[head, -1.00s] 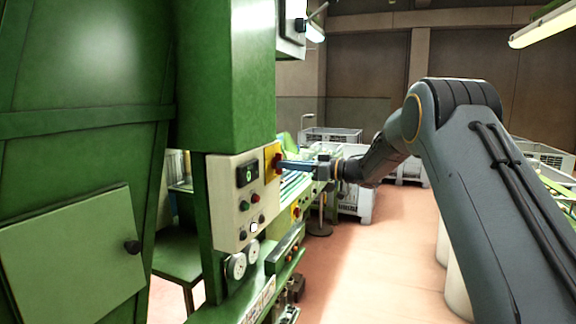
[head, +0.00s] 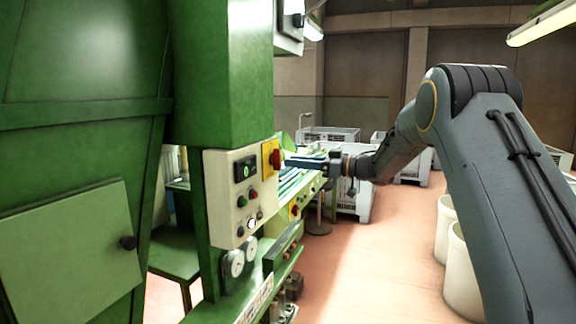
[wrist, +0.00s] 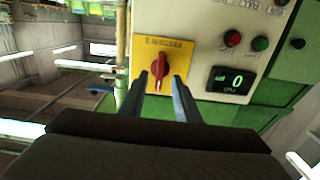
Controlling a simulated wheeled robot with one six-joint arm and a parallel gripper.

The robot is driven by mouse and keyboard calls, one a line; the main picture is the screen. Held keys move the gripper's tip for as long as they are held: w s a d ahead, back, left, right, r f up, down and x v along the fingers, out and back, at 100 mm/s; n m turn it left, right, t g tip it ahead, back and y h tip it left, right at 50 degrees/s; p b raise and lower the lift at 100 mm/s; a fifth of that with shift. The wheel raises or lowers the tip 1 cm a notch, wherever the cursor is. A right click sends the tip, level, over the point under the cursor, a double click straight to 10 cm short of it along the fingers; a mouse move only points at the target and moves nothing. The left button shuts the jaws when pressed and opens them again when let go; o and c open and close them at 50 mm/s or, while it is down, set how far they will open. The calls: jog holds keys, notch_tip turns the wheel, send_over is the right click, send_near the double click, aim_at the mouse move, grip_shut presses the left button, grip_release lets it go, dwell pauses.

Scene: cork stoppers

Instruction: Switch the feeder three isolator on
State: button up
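The isolator is a red rotary handle (wrist: 160,68) on a square yellow plate (wrist: 174,45), fixed to a cream control panel (wrist: 209,30). In the wrist view the handle stands roughly upright in the picture. In the head view the red handle (head: 276,158) is on the panel's right edge. My gripper (wrist: 160,82) is open and empty, its two fingers apart on either side of the handle's line. In the head view my gripper (head: 289,161) is just right of the handle, with a small gap. I cannot read the plate's label.
A digital display (wrist: 235,80) reads 0, with red (wrist: 232,38) and green (wrist: 261,44) buttons above it in the wrist view. The green machine column (head: 222,75) stands close above the panel. Open floor (head: 385,255) lies to the right.

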jog(key=b+v, duration=0.1)
jog(key=v, duration=0.3)
